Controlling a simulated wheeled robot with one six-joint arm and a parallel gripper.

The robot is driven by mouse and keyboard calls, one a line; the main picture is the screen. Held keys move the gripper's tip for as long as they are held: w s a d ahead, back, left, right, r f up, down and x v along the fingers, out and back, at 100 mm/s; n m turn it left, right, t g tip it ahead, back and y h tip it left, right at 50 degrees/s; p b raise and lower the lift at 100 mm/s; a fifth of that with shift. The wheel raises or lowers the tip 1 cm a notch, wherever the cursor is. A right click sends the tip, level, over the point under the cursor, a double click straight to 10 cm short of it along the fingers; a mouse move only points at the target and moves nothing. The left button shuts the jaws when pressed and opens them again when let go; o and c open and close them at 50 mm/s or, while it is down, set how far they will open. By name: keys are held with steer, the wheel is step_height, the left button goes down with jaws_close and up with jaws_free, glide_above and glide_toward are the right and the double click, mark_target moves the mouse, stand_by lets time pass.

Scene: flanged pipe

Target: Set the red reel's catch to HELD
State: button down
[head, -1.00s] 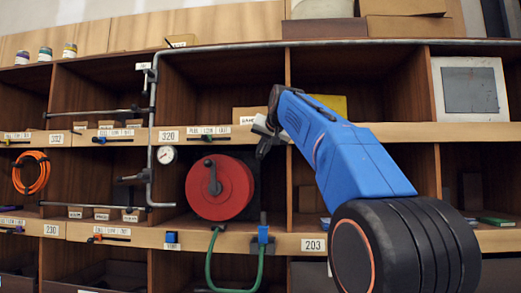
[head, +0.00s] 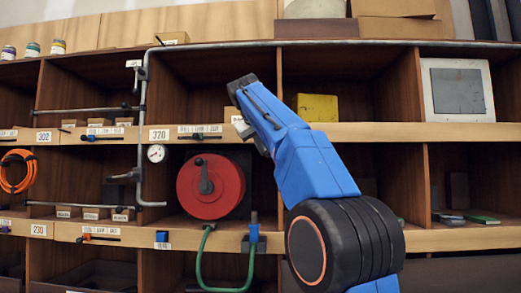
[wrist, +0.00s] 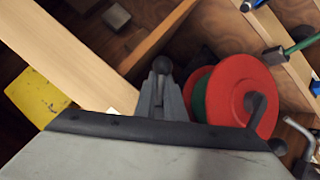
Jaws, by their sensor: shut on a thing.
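The red reel (head: 210,187) with its dark crank and green hose sits in the open bay under the 320 board. It also shows in the wrist view (wrist: 240,92), just right of my gripper. My gripper (wrist: 161,88) is shut on a round dark knob (wrist: 162,65), beside the reel. In the head view my gripper (head: 246,130) is at the shelf board, above and right of the reel; my arm partly covers this spot. The knob is not clear in the head view. No HELD marking can be read. A labelled slider (head: 199,137) lies on the board above the reel.
A pressure gauge (head: 157,153) and grey pipe stand left of the reel. A blue-handled fitting (head: 254,235) holds the hose end below right. A yellow block (head: 317,107) stands in the upper bay behind my arm, and an orange coil (head: 15,172) hangs far left.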

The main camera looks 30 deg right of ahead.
steer(key=shift+s+d+f+n+g+h, duration=0.1)
steer(key=shift+s+d+n+g+h, duration=0.2)
steer(key=shift+n+g+h, duration=0.3)
stand_by(0.4)
steer(key=c, duration=1.8)
jaws_free()
steer(key=shift+c, duration=0.2)
steer(key=shift+s+d, duration=0.1)
steer(key=shift+d, duration=0.05)
steer(key=shift+r, duration=0.2)
steer(key=shift+s+a+r, duration=0.15)
steer(key=shift+a+r, duration=0.05)
steer(key=shift+a, duration=0.15)
steer(key=v, duration=1.6)
steer(key=shift+s+a, duration=0.25)
steer(key=shift+a, duration=0.05)
